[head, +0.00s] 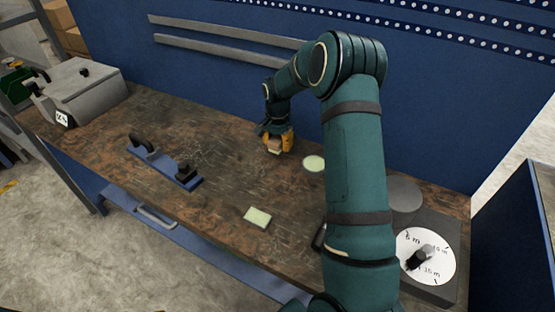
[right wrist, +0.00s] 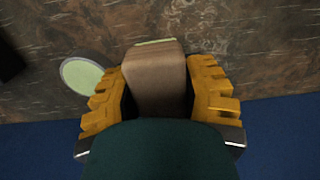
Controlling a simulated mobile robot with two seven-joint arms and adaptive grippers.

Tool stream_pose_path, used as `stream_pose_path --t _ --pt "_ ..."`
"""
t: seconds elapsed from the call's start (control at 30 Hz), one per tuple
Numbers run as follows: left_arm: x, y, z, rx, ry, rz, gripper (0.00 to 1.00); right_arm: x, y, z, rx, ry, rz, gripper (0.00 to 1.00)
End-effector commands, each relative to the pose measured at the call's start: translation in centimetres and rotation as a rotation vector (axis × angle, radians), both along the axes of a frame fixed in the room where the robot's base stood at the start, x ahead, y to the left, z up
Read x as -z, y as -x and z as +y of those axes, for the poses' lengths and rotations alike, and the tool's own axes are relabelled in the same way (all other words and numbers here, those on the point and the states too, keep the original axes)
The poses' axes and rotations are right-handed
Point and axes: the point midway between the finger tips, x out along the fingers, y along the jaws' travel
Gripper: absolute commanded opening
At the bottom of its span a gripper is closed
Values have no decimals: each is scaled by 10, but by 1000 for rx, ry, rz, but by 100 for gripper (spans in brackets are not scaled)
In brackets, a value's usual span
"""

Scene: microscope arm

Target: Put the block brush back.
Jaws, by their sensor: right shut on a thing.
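The block brush (head: 275,147) is a small tan block, held at the back middle of the workbench. In the right wrist view the brush (right wrist: 158,82) is a brown block with a pale green strip at its far end. My right gripper (head: 276,143) has yellow fingers shut on its two sides. The gripper (right wrist: 160,92) shows one finger on each side of the block. Whether the brush touches the bench is hard to tell. A pale green rectangular pad (head: 257,217) lies nearer the front edge. My left gripper is out of view.
A round pale green disc (head: 314,163) lies right of the brush. A blue plate with dark upright parts (head: 162,166) lies to the left, and a grey case (head: 82,92) at far left. A dial (head: 428,254) stands at right. Bench between brush and pad is clear.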

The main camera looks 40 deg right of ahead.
Motion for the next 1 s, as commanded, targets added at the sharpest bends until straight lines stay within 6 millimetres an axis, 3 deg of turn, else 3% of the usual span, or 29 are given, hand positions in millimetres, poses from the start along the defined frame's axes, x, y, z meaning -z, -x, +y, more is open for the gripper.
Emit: stream_pose_path --t 0.1,0.33,0.53,0.97,1.0 --pt "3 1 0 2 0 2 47 20 0 1 -2 -1 1 10" --pt "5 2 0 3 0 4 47 36 0 1 -3 -1 1 10" --pt "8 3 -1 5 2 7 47 62 1 0 -2 -1 1 10" --pt "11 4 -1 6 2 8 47 69 0 1 -4 0 0 10" --pt "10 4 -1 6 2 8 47 68 0 1 -4 0 0 60"
